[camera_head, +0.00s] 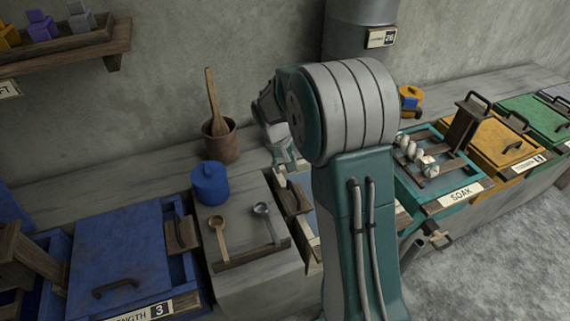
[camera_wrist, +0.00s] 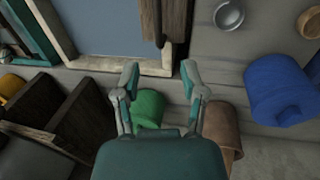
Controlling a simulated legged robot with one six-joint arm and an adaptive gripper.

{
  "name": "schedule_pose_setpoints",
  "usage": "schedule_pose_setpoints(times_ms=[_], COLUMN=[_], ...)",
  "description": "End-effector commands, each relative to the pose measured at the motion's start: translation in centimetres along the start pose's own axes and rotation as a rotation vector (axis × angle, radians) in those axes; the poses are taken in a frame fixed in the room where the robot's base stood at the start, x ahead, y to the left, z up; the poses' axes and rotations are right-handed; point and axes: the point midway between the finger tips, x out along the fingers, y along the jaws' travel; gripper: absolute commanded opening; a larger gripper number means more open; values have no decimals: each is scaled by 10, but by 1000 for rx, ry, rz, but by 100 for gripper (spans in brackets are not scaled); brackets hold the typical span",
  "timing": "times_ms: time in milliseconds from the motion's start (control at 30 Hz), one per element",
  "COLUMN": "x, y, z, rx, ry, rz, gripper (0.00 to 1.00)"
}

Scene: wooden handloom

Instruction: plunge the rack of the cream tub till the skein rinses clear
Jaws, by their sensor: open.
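The cream tub (camera_wrist: 120,66), with a pale rim and blue-grey liquid, shows at the top of the wrist view. In the head view my arm hides most of it. A dark wooden piece (camera_wrist: 166,22), perhaps its rack, stands at the tub's edge; it also shows in the head view (camera_head: 293,198). I cannot make out a skein in this tub. My gripper (camera_wrist: 160,75) is open and empty, its fingertips apart and pointing toward the tub's rim. In the head view it (camera_head: 281,172) is partly hidden behind my arm.
A green jar (camera_wrist: 150,108) shows between my fingers, and a brown pot (camera_wrist: 222,128) stands beside it. The teal SOAK tub (camera_head: 430,205) holds pale skeins (camera_head: 414,152).

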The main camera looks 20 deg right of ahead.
Motion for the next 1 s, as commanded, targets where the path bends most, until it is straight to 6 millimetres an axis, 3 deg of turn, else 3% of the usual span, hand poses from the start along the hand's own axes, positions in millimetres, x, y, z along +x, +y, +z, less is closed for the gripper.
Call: schedule_pose_setpoints(times_ms=[367,800,1000], x=[16,92,111], y=[3,3,3], z=[1,1,1], rx=[1,1,1], ry=[1,0,2], rz=[0,0,0], gripper=[54,54,54])
